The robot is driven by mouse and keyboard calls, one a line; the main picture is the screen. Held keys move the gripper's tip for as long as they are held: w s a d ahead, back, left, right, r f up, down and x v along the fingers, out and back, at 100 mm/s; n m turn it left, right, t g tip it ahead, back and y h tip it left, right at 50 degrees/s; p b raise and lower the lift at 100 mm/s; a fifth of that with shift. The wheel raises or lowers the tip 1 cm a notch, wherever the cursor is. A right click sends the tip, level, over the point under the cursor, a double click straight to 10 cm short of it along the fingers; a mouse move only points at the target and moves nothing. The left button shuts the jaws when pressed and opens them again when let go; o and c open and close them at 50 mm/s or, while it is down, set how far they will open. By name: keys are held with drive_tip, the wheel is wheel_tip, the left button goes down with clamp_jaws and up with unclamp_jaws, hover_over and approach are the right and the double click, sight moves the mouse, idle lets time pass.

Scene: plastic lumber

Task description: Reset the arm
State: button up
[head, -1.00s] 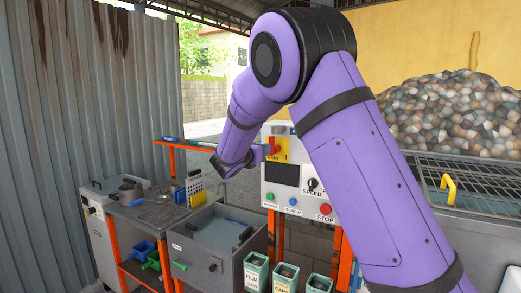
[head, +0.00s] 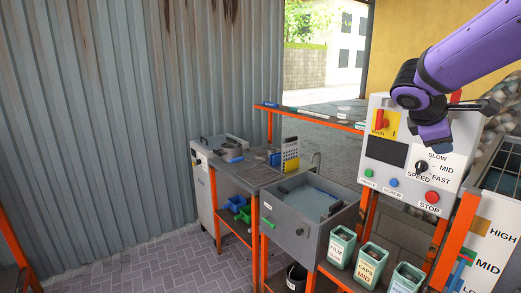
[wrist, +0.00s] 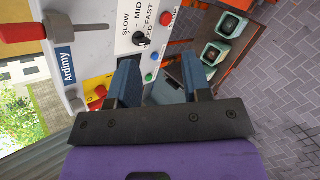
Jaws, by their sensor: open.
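My purple arm comes in from the upper right in the head view, in front of the white control panel (head: 388,178). In the wrist view my gripper (wrist: 163,80) is open, its two blue-grey fingers apart with nothing between them. In the head view the panel also shows a red main switch (head: 381,121) on yellow, a dark screen and a red stop button (head: 432,197). My gripper's fingers do not show clearly in the head view.
A grey basin (head: 300,219) stands left of the panel, with a bench (head: 247,172) and a white cabinet (head: 200,180) beyond it. Labelled green bins (head: 341,246) stand below the panel. An orange-edged shelf (head: 325,120) runs behind. The paved floor at lower left is clear.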

drive_tip(key=s+a+m+y, duration=0.3)
drive_tip(key=s+m, duration=0.1)
drive_tip(key=s, duration=0.4)
drive_tip(key=s+a+f+m+t+y, duration=0.1)
drive_tip(key=s+a+m+y, duration=0.2)
drive_tip(key=s, duration=0.5)
drive_tip(key=s+a+f+m+y, duration=0.1)
drive_tip(key=s+a+m+y, duration=0.2)
drive_tip(key=s, duration=0.5)
drive_tip(key=shift+s+a+f+m, duration=0.15)
drive_tip(key=shift+s+a+m, duration=0.15)
drive_tip(key=shift+a+m, duration=0.55)
